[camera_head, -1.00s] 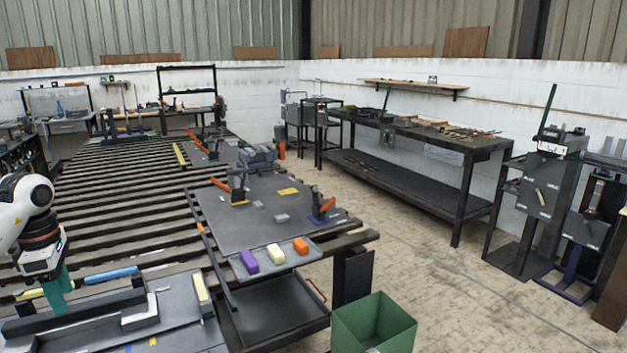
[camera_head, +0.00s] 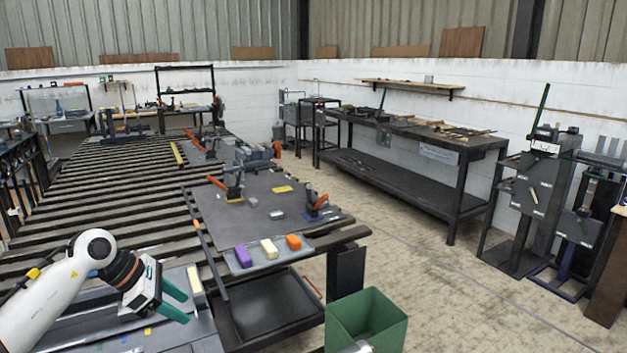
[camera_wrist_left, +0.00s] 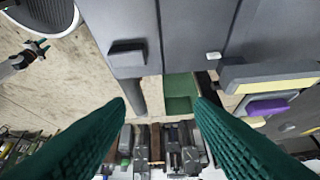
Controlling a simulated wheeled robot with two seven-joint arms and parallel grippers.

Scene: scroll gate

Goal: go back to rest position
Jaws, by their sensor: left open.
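My left gripper (camera_head: 185,306) is at the lower left of the head view, over the near grey work surface (camera_head: 180,340). Its two green fingers are apart with nothing between them. In the left wrist view, the same open fingers (camera_wrist_left: 161,104) point away over the floor and a green bin (camera_wrist_left: 180,92).
A tray (camera_head: 232,265) holds a purple block (camera_head: 243,256), a pale yellow block (camera_head: 269,249) and an orange block (camera_head: 293,242). The green bin (camera_head: 385,330) stands on the floor at the front. Slatted rails (camera_head: 90,205) run behind my arm.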

